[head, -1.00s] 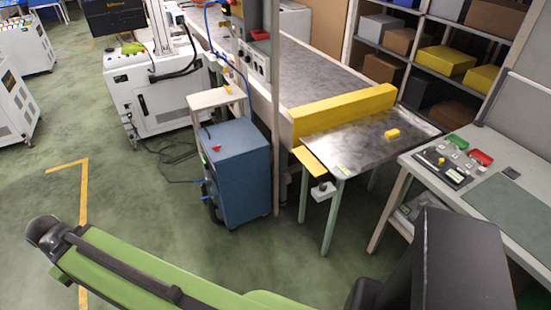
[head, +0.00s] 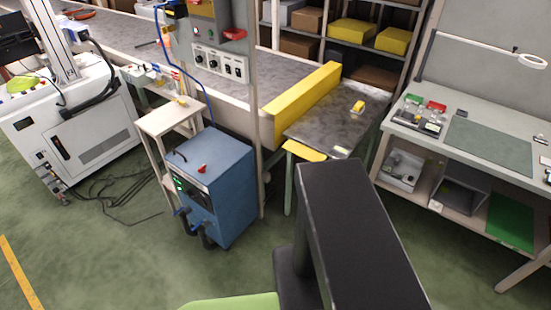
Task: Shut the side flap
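A flat yellow plate (head: 304,151) juts out from the near side of the metal end table (head: 338,122) of the conveyor. It looks like the side flap, standing out open, but its hinge is too small to make out. A long yellow bar (head: 303,101) stands across the conveyor's end, between the belt and the metal table. A small yellow block (head: 358,107) sits on the metal table. My gripper is out of view; only dark and green parts of my own arm show at the bottom, hiding the floor in front of the metal table.
A blue cabinet (head: 213,188) with hoses stands left of the table, beside a small beige stand (head: 170,118). A workbench (head: 440,160) is at the right. A white machine (head: 75,140) is at the left, with cables on the floor. Green floor is clear at the lower left.

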